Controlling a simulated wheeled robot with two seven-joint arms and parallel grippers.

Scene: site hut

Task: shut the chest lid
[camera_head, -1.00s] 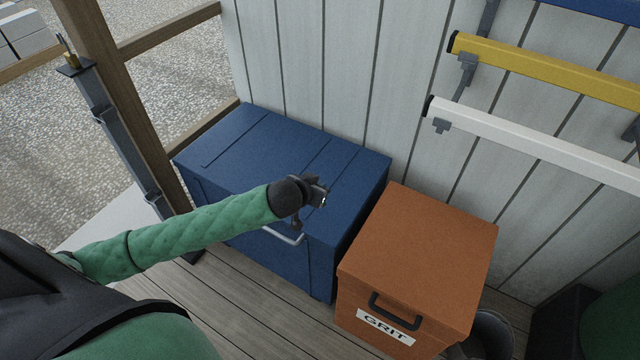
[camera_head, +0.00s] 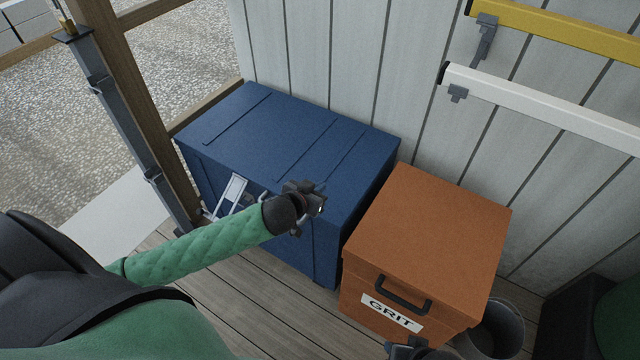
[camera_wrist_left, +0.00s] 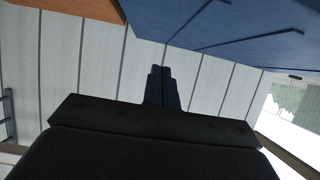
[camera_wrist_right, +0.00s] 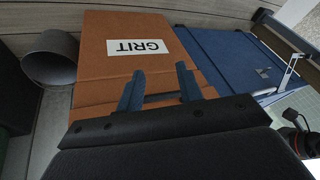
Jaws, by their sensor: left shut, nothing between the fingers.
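The blue chest (camera_head: 318,235) stands against the wall, and its lid (camera_head: 290,130) lies flat on the body with no clear gap. A pale metal fitting (camera_head: 232,192) shows at the front, partly behind my left arm. My left gripper (camera_head: 318,201) is shut and empty, close above the lid's front edge; I cannot tell whether it touches. In the left wrist view its fingers (camera_wrist_left: 160,72) are together, with the blue lid beyond. My right gripper (camera_head: 406,348) is low in front of the orange box; the right wrist view shows its fingers (camera_wrist_right: 157,75) apart.
The orange grit box (camera_head: 435,215) with a black front handle (camera_head: 402,294) stands close to the chest's right side. A grey bucket (camera_head: 500,325) is beside it. A wooden post (camera_head: 130,100) stands at the chest's left. White and yellow rails (camera_head: 540,105) hang on the wall.

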